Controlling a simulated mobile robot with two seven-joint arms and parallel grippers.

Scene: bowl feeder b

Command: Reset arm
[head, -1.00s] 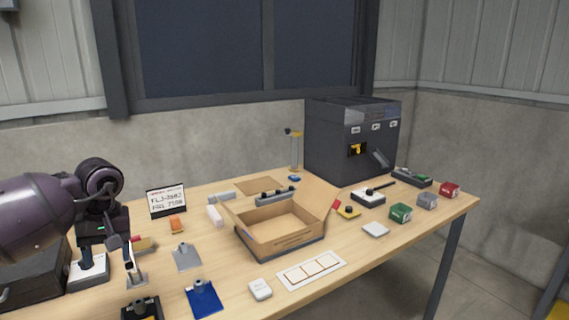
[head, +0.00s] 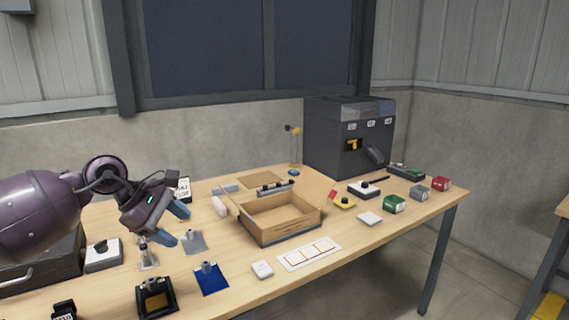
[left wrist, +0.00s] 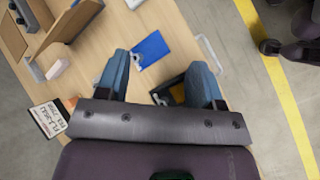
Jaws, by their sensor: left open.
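My left gripper (head: 173,224) is over the left part of the table, its blue fingers spread apart and pointing to the lower right. Nothing shows between them in the head view. In the left wrist view the two fingers (left wrist: 158,78) are wide apart, with the tabletop, a blue plate (left wrist: 150,50) and a dark tray beyond them. The gripper partly covers the black-and-white sign (head: 183,188) in the head view. My right gripper is in neither view.
An open cardboard box (head: 283,234) stands mid-table. A blue plate (head: 211,279), a grey plate (head: 196,245) and a dark tray (head: 156,302) lie near the gripper. A dark machine (head: 345,140) stands at the back right. A white strip (head: 309,254) lies at the front edge.

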